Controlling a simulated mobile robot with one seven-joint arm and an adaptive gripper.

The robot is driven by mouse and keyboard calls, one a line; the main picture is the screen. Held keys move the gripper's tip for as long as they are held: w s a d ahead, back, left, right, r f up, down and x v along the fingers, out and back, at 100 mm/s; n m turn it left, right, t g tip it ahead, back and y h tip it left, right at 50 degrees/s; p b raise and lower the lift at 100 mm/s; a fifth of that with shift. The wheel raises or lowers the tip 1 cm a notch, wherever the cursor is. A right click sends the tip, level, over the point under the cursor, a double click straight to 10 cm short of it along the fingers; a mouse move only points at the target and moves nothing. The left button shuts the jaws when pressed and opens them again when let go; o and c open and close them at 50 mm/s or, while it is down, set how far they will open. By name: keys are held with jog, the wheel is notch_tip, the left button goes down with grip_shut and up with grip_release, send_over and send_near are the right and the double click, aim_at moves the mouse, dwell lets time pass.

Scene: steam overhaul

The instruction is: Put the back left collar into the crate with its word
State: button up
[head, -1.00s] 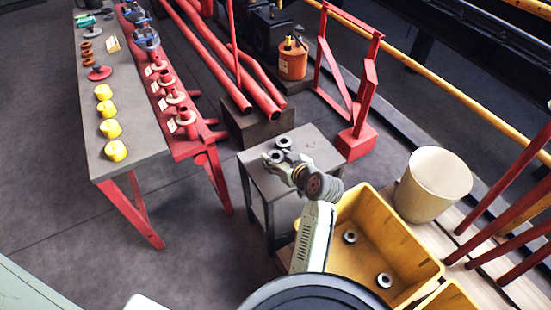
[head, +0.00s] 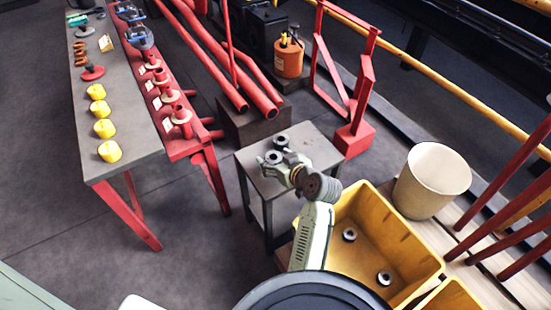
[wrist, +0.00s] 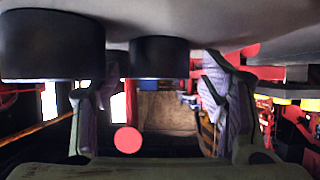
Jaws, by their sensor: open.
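Two dark ring-shaped collars stand on a small grey table: a farther one (head: 281,141) and a nearer one (head: 272,157) slightly to its left. My gripper (head: 279,164) is low over the table, beside the nearer collar. The wrist view appears upside down. It shows my open gripper (wrist: 155,105), with one dark collar (wrist: 158,57) in line with the gap between the fingers and another collar (wrist: 50,45) off to the left. No grip on either shows. A yellow crate (head: 405,235) holds two grey collars. A second yellow crate (head: 452,298) is partly visible. No word is readable.
The small table (head: 318,146) stands left of a cream bucket (head: 432,180). A red frame (head: 355,140) rises behind it. A long bench (head: 130,150) on the left carries yellow parts and other pieces. Red pipes lie behind on a block.

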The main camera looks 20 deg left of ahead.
jog(key=shift+d+r, duration=0.1)
jog(key=shift+r, duration=0.15)
jog(key=v, duration=1.1)
jog(key=shift+s+d+r, duration=0.15)
jog(key=shift+s+d, duration=0.05)
jog(key=shift+d, duration=0.1)
